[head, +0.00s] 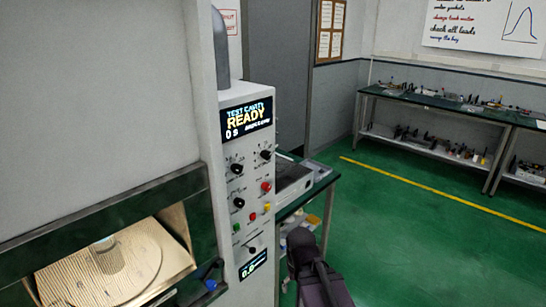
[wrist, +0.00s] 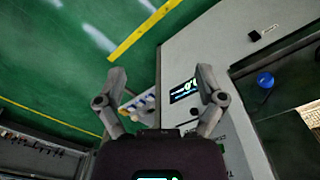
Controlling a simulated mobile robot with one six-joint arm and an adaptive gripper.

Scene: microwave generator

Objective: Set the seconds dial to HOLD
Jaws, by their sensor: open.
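The pale control panel (head: 222,187) of the microwave generator stands upright near the middle of the head view. It carries several black knobs, among them an upper left knob (head: 237,168), an upper right knob (head: 265,154), a middle knob (head: 239,202) and a low knob (head: 252,250). Their labels are too small to read, so I cannot tell which is the seconds dial or where it points. The upper display (head: 248,118) reads READY and 0 S. My gripper (wrist: 160,71) is open and empty, with part of the panel behind its right finger in the wrist view.
Red, yellow and green buttons sit among the knobs. A lit chamber (head: 110,262) with a round plate is at lower left, beside a blue knob (head: 210,285). A green bench (head: 318,190) stands behind the panel. The green floor (head: 420,245) to the right is clear.

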